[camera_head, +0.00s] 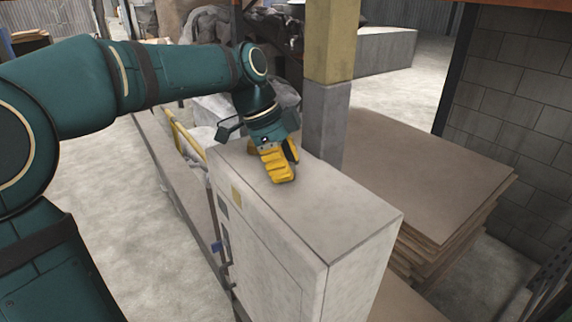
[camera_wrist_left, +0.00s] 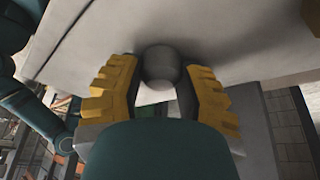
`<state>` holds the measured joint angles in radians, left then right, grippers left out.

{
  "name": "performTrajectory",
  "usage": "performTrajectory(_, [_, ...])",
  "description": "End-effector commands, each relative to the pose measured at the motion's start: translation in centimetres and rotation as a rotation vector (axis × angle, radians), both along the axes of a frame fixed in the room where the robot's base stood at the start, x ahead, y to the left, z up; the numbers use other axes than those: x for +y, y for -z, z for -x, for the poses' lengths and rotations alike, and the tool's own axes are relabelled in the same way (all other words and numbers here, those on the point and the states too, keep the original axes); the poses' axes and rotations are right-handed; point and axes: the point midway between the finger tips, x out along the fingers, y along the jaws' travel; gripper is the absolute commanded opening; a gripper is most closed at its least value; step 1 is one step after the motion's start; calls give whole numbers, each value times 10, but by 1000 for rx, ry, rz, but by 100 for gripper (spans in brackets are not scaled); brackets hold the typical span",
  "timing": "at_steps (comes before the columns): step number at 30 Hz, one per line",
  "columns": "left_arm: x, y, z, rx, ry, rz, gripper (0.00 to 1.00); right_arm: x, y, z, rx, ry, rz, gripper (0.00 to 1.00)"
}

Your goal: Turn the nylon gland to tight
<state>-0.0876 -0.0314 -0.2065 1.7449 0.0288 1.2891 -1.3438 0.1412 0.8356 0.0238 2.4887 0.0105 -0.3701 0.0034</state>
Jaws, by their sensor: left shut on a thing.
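My left gripper (camera_head: 286,170), with yellow ribbed fingers, points down at the top of a pale grey cabinet (camera_head: 330,222). In the left wrist view a rounded grey gland (camera_wrist_left: 160,64) sits between the two fingers, against the pale cabinet surface. The left gripper (camera_wrist_left: 160,80) is shut on the gland, one finger on each side. In the head view the fingers hide the gland. No mark of how tight it is can be seen. My right gripper is in neither view.
A post (camera_head: 332,85), yellow above and grey below, stands just behind the cabinet. A stack of brown sheets (camera_head: 430,180) lies to the right. A yellow rail (camera_head: 184,136) runs left of the gripper. The front part of the cabinet top is clear.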

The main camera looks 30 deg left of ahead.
Motion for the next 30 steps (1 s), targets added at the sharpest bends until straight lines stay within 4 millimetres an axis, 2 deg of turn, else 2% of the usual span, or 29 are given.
performTrajectory(7, [0, 2, 1, 7, 1, -1, 2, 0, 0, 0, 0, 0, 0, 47])
performTrajectory(8, [0, 2, 1, 7, 1, -1, 47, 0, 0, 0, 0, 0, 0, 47])
performTrajectory(9, [0, 2, 1, 7, 1, -1, 61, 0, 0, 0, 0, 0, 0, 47])
performTrajectory(10, [0, 2, 1, 7, 1, -1, 70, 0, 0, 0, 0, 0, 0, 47])
performTrajectory(22, [2, -5, 1, 0, -1, 0, 70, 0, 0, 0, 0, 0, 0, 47])
performTrajectory(26, [8, -21, 3, -3, -2, 0, 70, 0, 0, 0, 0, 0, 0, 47])
performTrajectory(30, [18, -47, 6, -3, -2, 0, 70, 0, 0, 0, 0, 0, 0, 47])
